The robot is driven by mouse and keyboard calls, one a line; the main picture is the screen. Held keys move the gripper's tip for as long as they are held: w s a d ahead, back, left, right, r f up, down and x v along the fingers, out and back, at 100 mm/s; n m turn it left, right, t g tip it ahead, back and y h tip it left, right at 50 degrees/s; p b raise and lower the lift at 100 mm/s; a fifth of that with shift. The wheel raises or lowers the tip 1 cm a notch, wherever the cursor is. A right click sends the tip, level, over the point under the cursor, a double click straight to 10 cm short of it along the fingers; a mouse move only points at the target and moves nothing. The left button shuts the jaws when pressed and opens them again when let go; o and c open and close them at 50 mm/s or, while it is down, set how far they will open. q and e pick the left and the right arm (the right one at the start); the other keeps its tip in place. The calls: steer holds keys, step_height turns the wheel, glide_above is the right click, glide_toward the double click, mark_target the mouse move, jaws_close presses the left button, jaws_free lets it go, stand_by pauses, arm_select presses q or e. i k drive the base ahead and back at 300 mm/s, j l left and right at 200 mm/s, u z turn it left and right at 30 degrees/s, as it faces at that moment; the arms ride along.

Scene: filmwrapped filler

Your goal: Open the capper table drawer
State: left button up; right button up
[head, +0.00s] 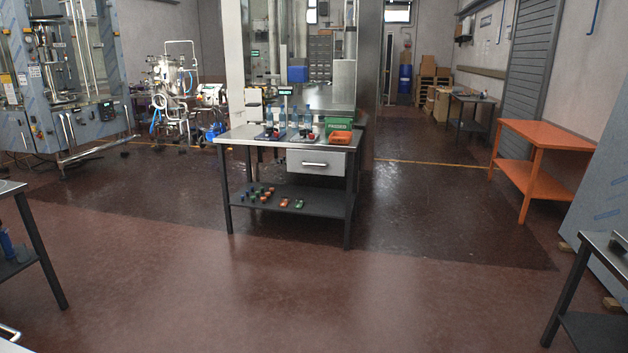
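A steel-topped table (237,136) with dark legs stands ahead, near the middle of the head view. Under the right part of its top hangs a light grey drawer (335,168) with a horizontal bar handle (314,164). The drawer front looks level with the table's front edge, and no inside of it shows. Nothing in view is labelled as the capper table. Neither of my grippers is in view.
The reddish floor ahead is open. An orange table (546,131) stands right; other tables edge both sides.

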mark_target(300, 160)
steer(key=i, duration=1.7)
steer(key=i+j+u, duration=0.1)
steer(key=i+u, duration=0.2)
steer(key=i, duration=0.4)
steer(key=i+u, duration=0.25)
steer(key=i, duration=0.45)
steer(key=i+l+u, duration=0.3)
steer(key=i, duration=0.35)
steer(key=i+j, duration=0.05)
steer(key=j, duration=0.05)
